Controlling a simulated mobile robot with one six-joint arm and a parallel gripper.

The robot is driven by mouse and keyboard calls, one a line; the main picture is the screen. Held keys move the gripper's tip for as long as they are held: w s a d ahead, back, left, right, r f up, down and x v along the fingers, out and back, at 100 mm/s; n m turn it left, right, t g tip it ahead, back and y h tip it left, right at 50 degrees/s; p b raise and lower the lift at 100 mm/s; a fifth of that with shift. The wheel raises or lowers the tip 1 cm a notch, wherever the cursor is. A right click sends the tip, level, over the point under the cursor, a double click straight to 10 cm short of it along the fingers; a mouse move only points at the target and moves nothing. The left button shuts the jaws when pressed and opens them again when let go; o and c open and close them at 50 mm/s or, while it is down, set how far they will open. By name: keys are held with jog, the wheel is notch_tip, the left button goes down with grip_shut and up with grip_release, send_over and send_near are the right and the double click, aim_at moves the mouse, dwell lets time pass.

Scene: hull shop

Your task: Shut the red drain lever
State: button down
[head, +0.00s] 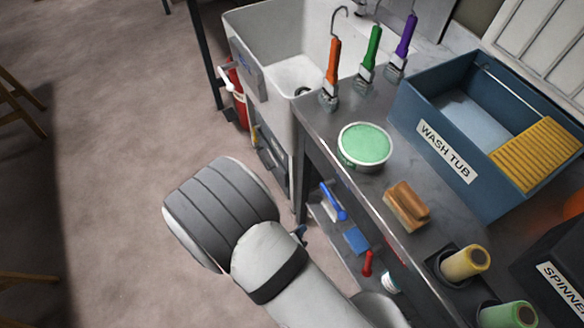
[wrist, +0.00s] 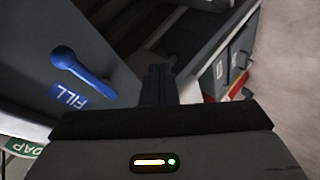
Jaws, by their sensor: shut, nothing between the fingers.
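A red handle (head: 367,262), which looks like the drain lever, shows below the worktop edge in the head view. It is small there, and its exact position is hard to tell. A blue lever (head: 333,200) sits above and left of it; in the wrist view, the blue lever (wrist: 80,70) stands beside a blue FILL label (wrist: 68,97). My gripper (wrist: 158,82) is shut and empty, near the dark panel and to the right of the blue lever. In the head view my arm hides most of it. I cannot make out the red lever in the wrist view.
The metal worktop (head: 345,125) carries a green-filled tub (head: 364,147), a brush (head: 406,206) and a blue wash tub (head: 455,160). A white sink (head: 262,20) stands behind. Floor at left is open.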

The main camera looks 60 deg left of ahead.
jog(key=w+a+r+m+g+y, duration=0.1)
jog(key=w+a+r+g, duration=0.1)
jog(key=a+r, duration=0.3)
jog(key=w+a+r+m+g+y, duration=0.1)
jog(key=w+a+r+g, duration=0.1)
jog(key=a+r, duration=0.4)
jog(key=shift+r+m+g+p, duration=0.4)
jog(key=shift+r+g, duration=0.5)
jog(key=shift+r, duration=0.5)
jog(key=shift+s, duration=0.15)
